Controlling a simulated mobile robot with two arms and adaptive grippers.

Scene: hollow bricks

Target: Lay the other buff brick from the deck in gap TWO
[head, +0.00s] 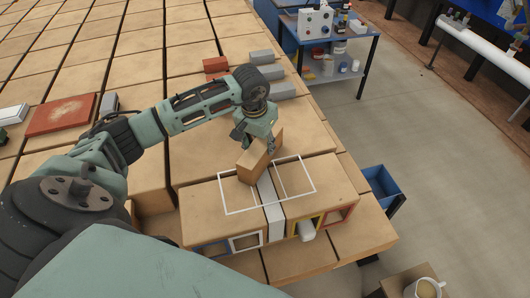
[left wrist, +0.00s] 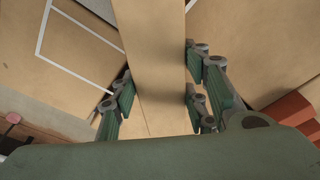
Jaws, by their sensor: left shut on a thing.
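My left gripper (head: 258,142) is shut on a buff brick (head: 253,165) and holds it tilted over the white outline (head: 225,212) on the deck. In the left wrist view the brick (left wrist: 157,60) runs between the green finger pads of my left gripper (left wrist: 160,105). A pale grey strip (head: 271,207) crosses the middle of the outline, with a marked area on each side. I see no label telling which area is gap TWO. Part of the outline is hidden by the brick. My right gripper is not in view.
Red bricks (head: 215,64) and grey bricks (head: 262,57) lie farther back on the deck. Small coloured frames, such as a blue one (head: 211,249), line the deck's front face. A blue bin (head: 382,185) stands off the right edge. A red slab (head: 62,115) lies at left.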

